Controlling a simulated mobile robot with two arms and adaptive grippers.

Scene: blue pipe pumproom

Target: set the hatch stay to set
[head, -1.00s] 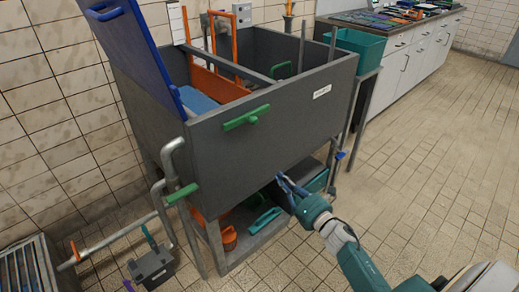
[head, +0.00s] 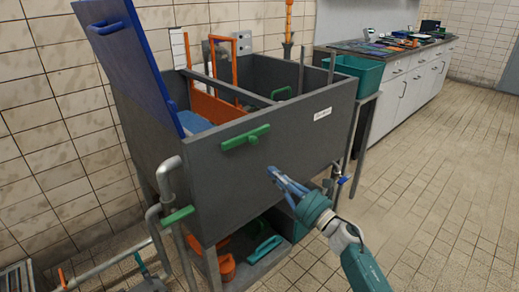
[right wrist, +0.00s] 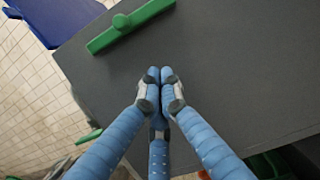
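A green handle (head: 246,138) sits on the front wall of the grey tank (head: 215,165); it also shows at the top of the right wrist view (right wrist: 130,25). A second green handle (head: 178,217) is on the pipe at the tank's lower left corner. I cannot tell which part is the hatch stay. A blue hatch panel (head: 128,60) stands raised at the tank's left. My right gripper (head: 271,172) is in front of the tank's front wall, below and right of the upper green handle, apart from it. Its fingertips are together (right wrist: 160,76) and empty. My left gripper is out of view.
Grey pipes (head: 160,195) run down the tank's left corner. Orange and teal items (head: 264,248) lie on the shelf below. A teal bin (head: 360,70) and white cabinets (head: 405,75) stand at the right. The tiled floor at right is clear.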

